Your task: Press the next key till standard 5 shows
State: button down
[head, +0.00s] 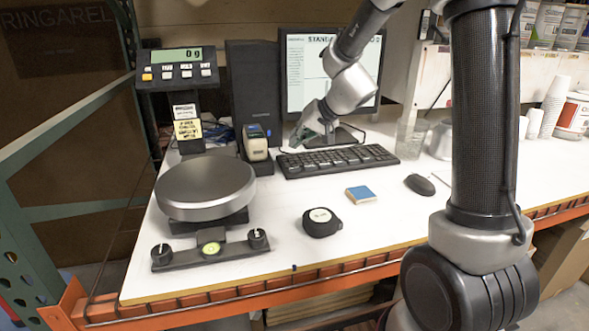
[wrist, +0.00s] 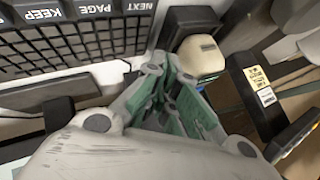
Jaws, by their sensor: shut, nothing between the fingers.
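In the wrist view, large keys labelled NEXT (wrist: 138,5), PAGE (wrist: 97,8) and KEEP (wrist: 40,14) show along the top left edge. My gripper (head: 308,134) is shut and empty, near the keyboard's back left corner and in front of the monitor. In the wrist view its fingers (wrist: 168,104) are together, to the right of the keys and apart from the NEXT key.
A handheld device in a dock (head: 256,143) stands close left of my gripper. A scale (head: 205,185) with a display reading 0 g (head: 177,56) is farther left. A tape measure (head: 322,222), a blue-topped block (head: 361,194), a mouse (head: 420,185) and a glass (head: 411,138) are around the keyboard.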

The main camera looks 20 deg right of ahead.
aim_at(297, 167)
notch_tip(297, 167, up, 4)
jog(key=shift+f, duration=0.1)
dwell(0.4)
jog(key=shift+f, duration=4.45)
jog(key=shift+f, duration=0.1)
jog(key=shift+f, duration=0.3)
